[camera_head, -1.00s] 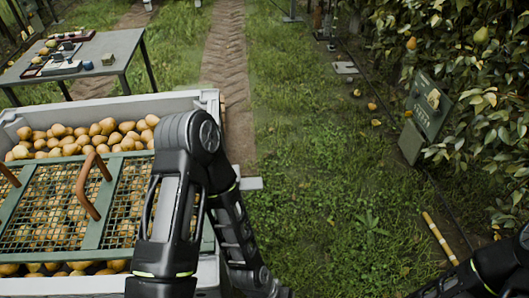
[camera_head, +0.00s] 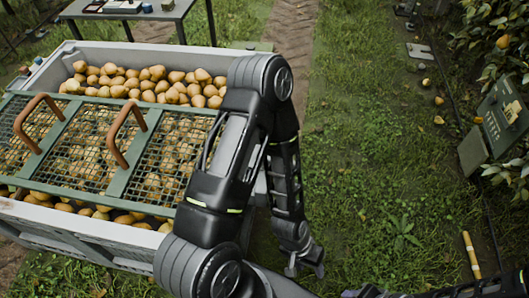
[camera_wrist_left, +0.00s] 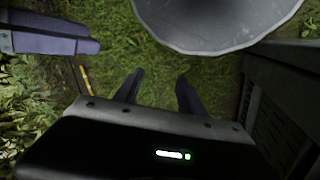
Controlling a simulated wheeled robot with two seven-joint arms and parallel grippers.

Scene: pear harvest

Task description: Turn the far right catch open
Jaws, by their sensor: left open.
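The pear crate (camera_head: 95,232) stands at the left in the head view, with a green-framed mesh lid (camera_head: 55,187) over part of it. I cannot make out the far right catch; my left arm covers the crate's right end. My left gripper (camera_head: 305,268) points down beside that end, above the grass. In the left wrist view its two fingers (camera_wrist_left: 158,90) are apart with nothing between them. A dark slatted wall (camera_wrist_left: 285,115), seemingly the crate's side, is to their right.
Two brown handles (camera_head: 128,132) stand up from the lid. A table (camera_head: 165,12) is beyond the crate. A green box with an open lid (camera_head: 500,118) sits at the right by the foliage, and a yellow-and-white stick (camera_head: 471,255) lies on the grass. Grass between is mostly clear.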

